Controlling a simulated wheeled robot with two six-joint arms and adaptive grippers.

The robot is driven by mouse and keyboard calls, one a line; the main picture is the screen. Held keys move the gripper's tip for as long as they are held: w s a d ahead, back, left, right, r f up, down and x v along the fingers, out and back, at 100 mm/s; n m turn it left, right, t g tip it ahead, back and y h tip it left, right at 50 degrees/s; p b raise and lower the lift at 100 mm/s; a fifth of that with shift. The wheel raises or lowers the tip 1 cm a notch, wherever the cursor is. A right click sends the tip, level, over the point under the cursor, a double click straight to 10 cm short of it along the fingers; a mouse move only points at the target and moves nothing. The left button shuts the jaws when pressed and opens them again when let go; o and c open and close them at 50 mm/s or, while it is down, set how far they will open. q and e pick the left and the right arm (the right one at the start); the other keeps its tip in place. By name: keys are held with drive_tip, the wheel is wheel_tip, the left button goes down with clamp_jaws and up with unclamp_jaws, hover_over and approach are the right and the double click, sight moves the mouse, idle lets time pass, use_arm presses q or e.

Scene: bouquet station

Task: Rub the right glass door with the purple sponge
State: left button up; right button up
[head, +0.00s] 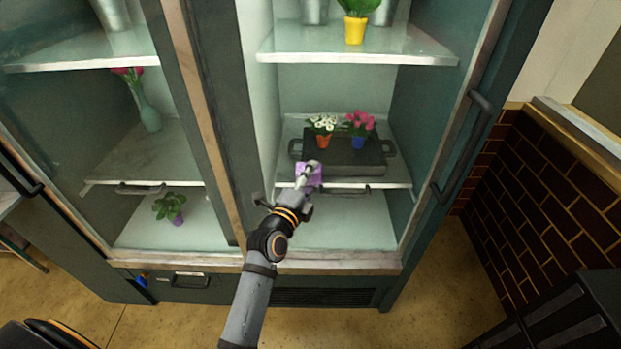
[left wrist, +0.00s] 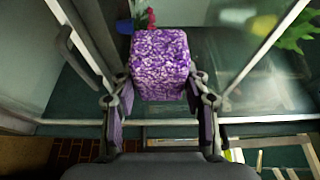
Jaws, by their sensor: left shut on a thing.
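The purple sponge (head: 309,173) is a speckled block. My left gripper (head: 305,181) is shut on it and holds it in front of the lower middle of the right glass door (head: 345,90). In the left wrist view the sponge (left wrist: 160,64) sits between the two fingers of the left gripper (left wrist: 160,88), with its far part sticking out past them. The door looks shut. I cannot tell whether the sponge touches the glass. My right gripper is not in view.
The right door's handle (head: 465,145) is on its right side. Behind the glass, a dark tray (head: 345,165) carries two small flower pots, and a yellow pot (head: 355,30) stands higher. The left door (head: 75,130) is beside it. A brick wall (head: 540,190) is at right.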

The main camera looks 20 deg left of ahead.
use_arm(q)
drive_tip(key=shift+w+a, duration=0.2)
drive_tip(key=shift+w, duration=0.5)
